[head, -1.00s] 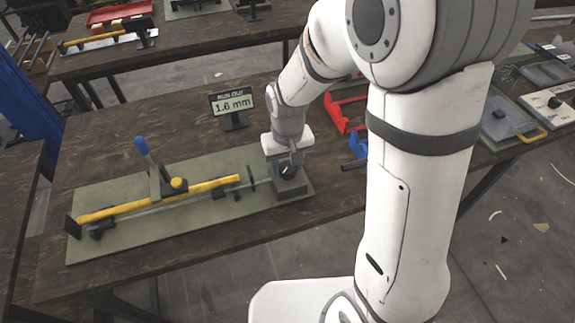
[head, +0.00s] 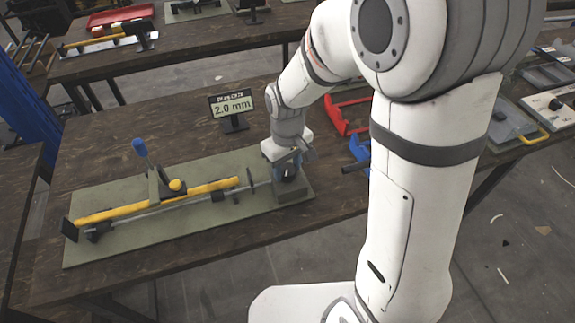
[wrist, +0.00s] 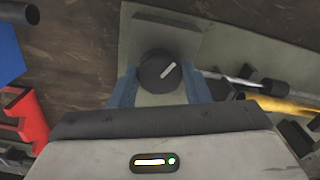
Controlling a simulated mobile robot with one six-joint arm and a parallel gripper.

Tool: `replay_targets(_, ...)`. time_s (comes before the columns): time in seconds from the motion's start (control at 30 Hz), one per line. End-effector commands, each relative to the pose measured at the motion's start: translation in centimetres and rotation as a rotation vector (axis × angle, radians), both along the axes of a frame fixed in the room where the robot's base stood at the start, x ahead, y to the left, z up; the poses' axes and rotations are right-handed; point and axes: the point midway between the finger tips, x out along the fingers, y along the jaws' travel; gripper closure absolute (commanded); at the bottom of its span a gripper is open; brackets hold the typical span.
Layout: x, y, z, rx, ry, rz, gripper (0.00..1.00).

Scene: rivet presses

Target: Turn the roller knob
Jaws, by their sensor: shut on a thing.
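The roller knob (wrist: 160,72) is round and black with a white pointer line, set on a grey block (head: 293,191) at the right end of the green base plate. In the wrist view the pointer tilts to the upper right. My gripper (wrist: 160,88) is around the knob, its two blue fingers on either side of it; in the head view my gripper (head: 285,168) is over the block and partly hides the knob. The display (head: 232,105) behind reads 2.0 mm. A yellow bar (head: 160,200) and a steel rod lie along the plate.
A blue-handled lever (head: 146,155) stands on the green plate (head: 120,240). Red (head: 340,115) and blue (head: 358,150) stands are right of my gripper. The wooden table left of the display is clear.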

Motion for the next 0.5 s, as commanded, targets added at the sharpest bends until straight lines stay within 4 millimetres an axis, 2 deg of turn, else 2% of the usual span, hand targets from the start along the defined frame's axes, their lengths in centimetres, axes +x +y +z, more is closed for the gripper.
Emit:
replay_targets(0.1,0.03,0.01,0.05,0.001,-0.001,-0.001,0.80)
replay_targets(0.13,0.03,0.01,0.05,0.001,-0.001,-0.001,0.55)
replay_targets(0.37,0.02,0.01,0.03,0.001,-0.001,-0.001,0.36)
replay_targets(0.5,0.02,-0.07,0.02,0.000,0.000,-0.002,0.35)
